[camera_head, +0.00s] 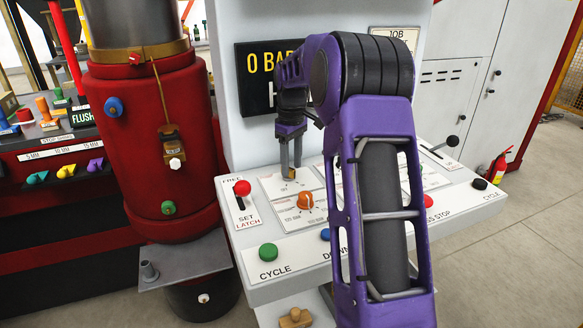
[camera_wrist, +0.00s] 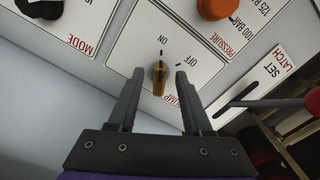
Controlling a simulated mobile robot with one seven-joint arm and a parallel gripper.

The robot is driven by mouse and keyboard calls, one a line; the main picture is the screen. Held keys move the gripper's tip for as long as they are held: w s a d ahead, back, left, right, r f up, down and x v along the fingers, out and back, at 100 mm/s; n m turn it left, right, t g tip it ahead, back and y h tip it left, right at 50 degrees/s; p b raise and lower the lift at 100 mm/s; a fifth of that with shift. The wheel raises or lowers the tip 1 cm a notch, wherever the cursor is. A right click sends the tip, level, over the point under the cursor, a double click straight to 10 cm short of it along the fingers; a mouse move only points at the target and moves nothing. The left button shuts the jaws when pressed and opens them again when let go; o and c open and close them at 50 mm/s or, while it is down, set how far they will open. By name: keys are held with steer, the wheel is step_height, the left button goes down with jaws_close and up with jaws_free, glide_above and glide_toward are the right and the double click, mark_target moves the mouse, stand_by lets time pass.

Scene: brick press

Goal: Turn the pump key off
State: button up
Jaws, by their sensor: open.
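The pump key (camera_wrist: 158,80) is a small yellow-orange key in a dial on a white panel plate, with ON and OFF printed beside it in the wrist view. I cannot tell for sure which mark it is turned to. My gripper (camera_wrist: 159,73) is open, one finger on each side of the key, with gaps showing between fingers and key. In the head view, my gripper (camera_head: 291,166) points down over the key (camera_head: 291,177) at the back left of the console. The fingers partly hide the plate's printing.
An orange pressure knob (camera_head: 306,201) sits just in front of the key. A red-knobbed SET/LATCH lever (camera_head: 242,189) stands to its left. A green CYCLE button (camera_head: 268,251) is at the console's front. A dark display (camera_head: 262,80) rises behind; a red cylinder (camera_head: 150,130) stands left.

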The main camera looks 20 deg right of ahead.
steer(key=shift+f, duration=0.4)
steer(key=shift+c, duration=0.3)
jaws_close()
steer(key=shift+r, duration=0.1)
steer(key=shift+a+m+p, duration=0.1)
steer(key=shift+m+p, duration=0.65)
steer(key=shift+m, duration=0.25)
steer(key=m, duration=0.1)
steer(key=m+p, duration=0.1)
steer(key=m, duration=0.1)
steer(key=m+p, duration=0.1)
steer(key=shift+s+a+m, duration=0.1)
steer(key=shift+a+m, duration=0.15)
steer(key=shift+m, duration=0.05)
steer(key=m+p, duration=0.1)
steer(key=m, duration=0.4)
steer(key=shift+a+p, duration=0.2)
steer(key=shift+p, duration=0.2)
steer(key=shift+m, duration=0.3)
